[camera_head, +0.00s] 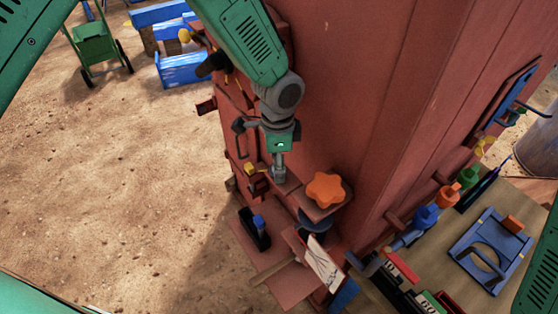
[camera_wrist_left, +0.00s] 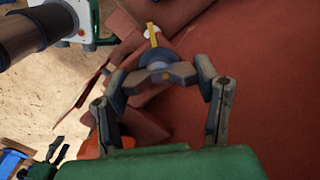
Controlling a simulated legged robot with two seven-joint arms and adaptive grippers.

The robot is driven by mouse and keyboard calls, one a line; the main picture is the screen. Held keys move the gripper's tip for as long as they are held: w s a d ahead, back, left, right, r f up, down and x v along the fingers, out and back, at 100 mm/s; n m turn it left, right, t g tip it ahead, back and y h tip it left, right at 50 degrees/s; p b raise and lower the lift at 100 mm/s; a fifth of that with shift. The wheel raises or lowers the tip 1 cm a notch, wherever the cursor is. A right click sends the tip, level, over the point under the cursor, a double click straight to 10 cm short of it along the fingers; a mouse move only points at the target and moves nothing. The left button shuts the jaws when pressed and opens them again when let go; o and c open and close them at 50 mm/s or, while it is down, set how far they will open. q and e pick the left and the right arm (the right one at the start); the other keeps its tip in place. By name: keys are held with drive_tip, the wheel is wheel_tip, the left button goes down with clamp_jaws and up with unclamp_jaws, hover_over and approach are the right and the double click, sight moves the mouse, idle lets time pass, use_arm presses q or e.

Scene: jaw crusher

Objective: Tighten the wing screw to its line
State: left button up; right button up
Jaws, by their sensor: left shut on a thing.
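My left gripper (camera_head: 279,174) reaches down beside the red crusher body (camera_head: 350,90) in the head view. In the left wrist view the two grey fingers of my left gripper (camera_wrist_left: 160,74) close in around a small grey round part, which appears to be the wing screw (camera_wrist_left: 157,66). A thin yellow strip (camera_wrist_left: 153,35) stands just beyond the fingertips; I cannot tell whether it is the line. In the head view the fingers hide the screw, and a small yellow piece (camera_head: 250,168) shows just left of them. My right gripper is not in view.
An orange star knob (camera_head: 325,189) sits on a red ledge close right of the gripper. A white card (camera_head: 324,264) and a black holder (camera_head: 255,229) are below. A bench with a blue tray (camera_head: 490,250) is at right. Sandy ground at left is open, with blue crates (camera_head: 183,68) behind.

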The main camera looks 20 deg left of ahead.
use_arm(q)
drive_tip(key=shift+w, duration=0.1)
idle(0.4)
drive_tip(key=o, duration=1.2)
drive_tip(key=shift+a+r, duration=0.1)
drive_tip(key=shift+r, duration=0.05)
wheel_tip(320, 180, up, 12)
drive_tip(key=shift+f, duration=0.15)
